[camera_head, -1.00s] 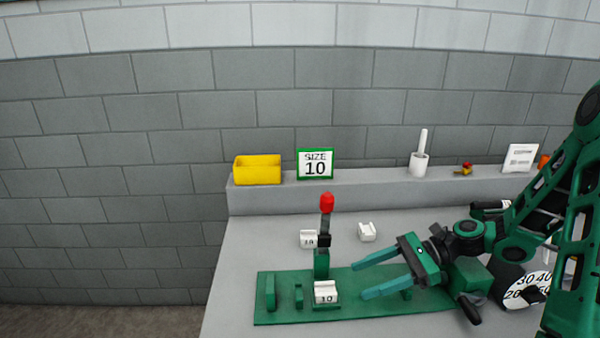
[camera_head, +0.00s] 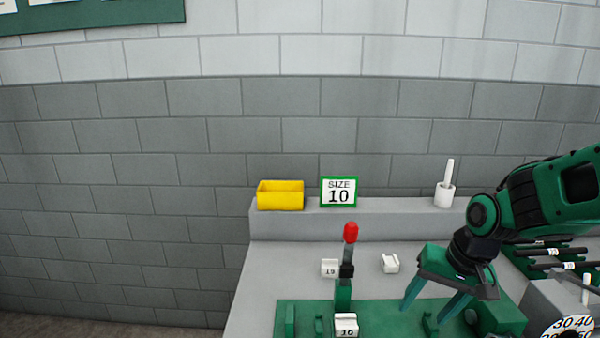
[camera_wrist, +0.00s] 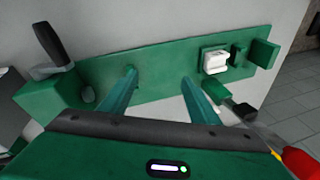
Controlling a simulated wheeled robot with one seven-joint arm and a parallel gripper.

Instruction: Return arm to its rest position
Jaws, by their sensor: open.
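My gripper (camera_head: 428,303) is open and empty, its two green fingers pointing down and left above the right part of the green base plate (camera_head: 385,309). In the wrist view the fingers (camera_wrist: 160,92) stand apart with nothing between them, over the plate (camera_wrist: 150,70). A white block marked 10 (camera_head: 346,326) sits on the plate to the left of my gripper; it also shows in the wrist view (camera_wrist: 214,60). An upright lever with a red knob (camera_head: 351,233) stands behind that block, apart from my gripper.
Two loose white blocks, one (camera_head: 330,268) left of the lever and one (camera_head: 390,263) right of it, lie behind the plate. A yellow bin (camera_head: 280,196), a SIZE 10 sign (camera_head: 339,192) and a white cup (camera_head: 445,195) stand on the back ledge. A numbered dial (camera_head: 570,328) is at lower right.

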